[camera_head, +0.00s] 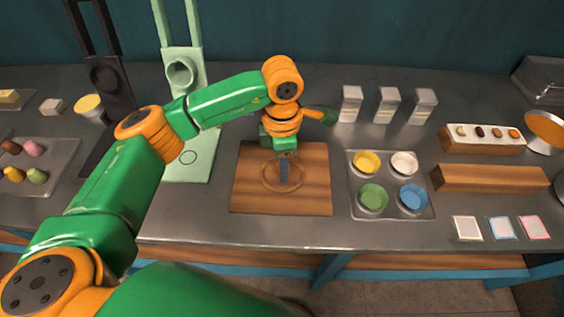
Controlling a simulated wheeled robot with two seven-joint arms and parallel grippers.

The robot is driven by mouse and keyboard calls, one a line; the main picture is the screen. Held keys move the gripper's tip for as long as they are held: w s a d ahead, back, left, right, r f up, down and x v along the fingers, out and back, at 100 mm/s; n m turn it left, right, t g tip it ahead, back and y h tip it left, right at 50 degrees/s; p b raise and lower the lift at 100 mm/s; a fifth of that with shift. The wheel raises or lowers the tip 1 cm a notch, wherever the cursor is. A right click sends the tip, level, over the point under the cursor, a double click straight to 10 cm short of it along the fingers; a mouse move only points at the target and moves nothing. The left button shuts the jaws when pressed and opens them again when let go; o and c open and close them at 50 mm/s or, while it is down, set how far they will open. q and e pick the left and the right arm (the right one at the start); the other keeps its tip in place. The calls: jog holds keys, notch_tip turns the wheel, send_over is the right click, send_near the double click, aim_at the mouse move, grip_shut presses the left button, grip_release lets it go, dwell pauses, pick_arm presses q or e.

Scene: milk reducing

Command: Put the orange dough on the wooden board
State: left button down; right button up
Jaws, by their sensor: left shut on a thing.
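My left gripper (284,182) points down over the middle of the wooden board (312,200). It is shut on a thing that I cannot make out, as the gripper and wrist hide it. I cannot tell whether the fingertips touch the board. A ring is marked on the board around the fingertips. I see no dough that is clearly orange. Brown, pink, yellow and green dough pieces lie on the tray (52,183) at the far left. My right gripper is not in view.
A metal tray (391,211) with several coloured bowls stands right of the board. Behind it are several small clear-topped containers (387,105). A pale green press (188,165) stands left of the board, with a black one (106,85) beyond. Wooden blocks (490,179) lie farther right.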

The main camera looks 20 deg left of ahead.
pick_arm(q)
jog(key=shift+f, duration=0.15)
jog(key=shift+c, duration=0.3)
grip_release()
jog(key=shift+o, duration=0.3)
jog(key=shift+s+r, duration=0.1)
jog(key=shift+r, duration=0.3)
jog(key=shift+r+p, duration=1.05)
jog(key=shift+r, duration=0.25)
jog(key=shift+r+p, duration=1.25)
jog(key=shift+r, duration=0.65)
